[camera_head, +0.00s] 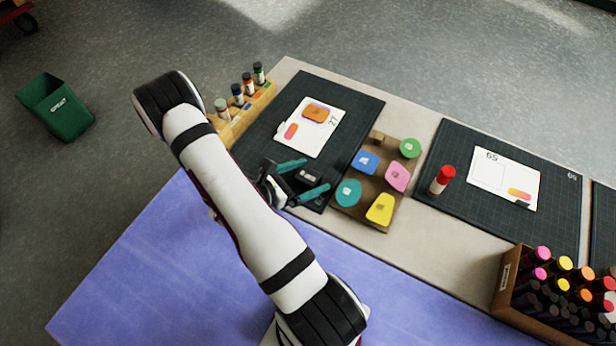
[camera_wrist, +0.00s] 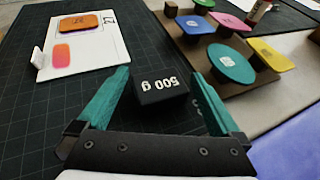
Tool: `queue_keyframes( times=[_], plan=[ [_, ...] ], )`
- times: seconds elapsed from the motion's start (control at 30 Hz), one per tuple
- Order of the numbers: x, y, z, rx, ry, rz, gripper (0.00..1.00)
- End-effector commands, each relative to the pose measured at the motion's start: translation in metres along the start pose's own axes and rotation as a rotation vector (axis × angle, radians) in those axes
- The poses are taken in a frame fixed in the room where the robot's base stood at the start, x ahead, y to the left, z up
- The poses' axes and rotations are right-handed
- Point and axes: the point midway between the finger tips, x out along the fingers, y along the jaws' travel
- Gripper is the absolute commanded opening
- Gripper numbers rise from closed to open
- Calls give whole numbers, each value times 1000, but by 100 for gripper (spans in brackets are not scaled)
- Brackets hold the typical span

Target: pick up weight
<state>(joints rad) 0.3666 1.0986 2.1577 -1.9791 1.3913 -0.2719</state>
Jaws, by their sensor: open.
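The weight is a small black block marked "500 g" (camera_wrist: 160,91), lying on the dark cutting mat (camera_wrist: 60,125). In the head view the weight (camera_head: 308,177) is at the front of the left mat, close to the wooden board. My gripper (camera_head: 300,177) has teal fingers and is open. In the wrist view my gripper (camera_wrist: 160,82) has one finger on each side of the weight, with gaps between them and the block.
A wooden board (camera_head: 372,217) with several coloured stamps stands right of the weight. A white card (camera_head: 331,118) with an orange piece lies behind it. A rack of small bottles (camera_head: 239,122) is at left. A red-capped glue stick (camera_head: 443,179) and a box of markers (camera_head: 508,272) are farther right.

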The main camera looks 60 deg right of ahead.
Motion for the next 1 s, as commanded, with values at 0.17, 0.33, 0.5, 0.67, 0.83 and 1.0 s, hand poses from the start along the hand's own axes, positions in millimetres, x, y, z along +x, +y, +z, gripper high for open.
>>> queue_keyframes(
  times=[0.17, 0.33, 0.5, 0.67, 0.83, 1.0],
  plan=[
    [0, 0, 0, 0, 0, 0, 77],
    [0, 0, 0, 1, 0, 0, 46],
    [-1, 0, 0, 1, 0, -1, 15],
    [-1, 0, 0, 1, -1, -1, 0],
    [-1, 0, 1, 2, -1, -1, 0],
    [-6, 1, 13, 4, -1, 0, 0]
  ],
)
